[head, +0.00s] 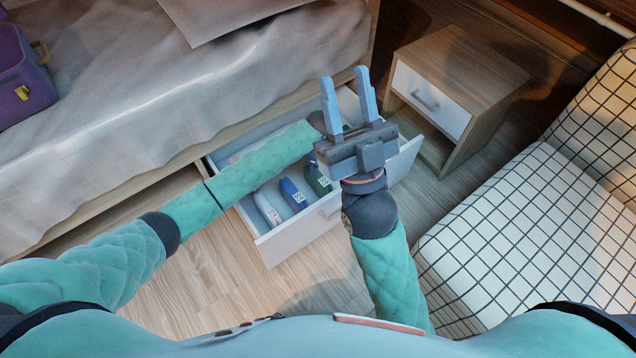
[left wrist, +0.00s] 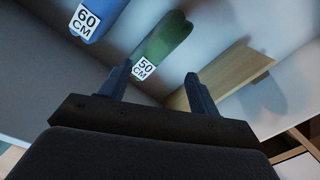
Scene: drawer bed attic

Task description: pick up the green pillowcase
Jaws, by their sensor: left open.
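The green pillowcase (head: 318,181) is a dark green roll with a white label in the open drawer (head: 297,240), partly hidden behind my right gripper. In the left wrist view the green roll (left wrist: 163,40) carries a "50 CM" label and lies ahead of my left gripper (left wrist: 158,70), whose fingers are apart with nothing between them. The label shows just beyond the fingertips. In the head view my left arm reaches over the drawer, and its gripper is mostly hidden behind the right one. My right gripper (head: 345,76) is open and empty, fingers pointing away, above the drawer.
A blue roll (head: 292,194) and a pale roll (head: 266,208) lie left of the green one in the drawer. The bed (head: 180,90) rises behind. A nightstand (head: 455,70) stands at the back right, and a checked seat (head: 520,240) fills the right side.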

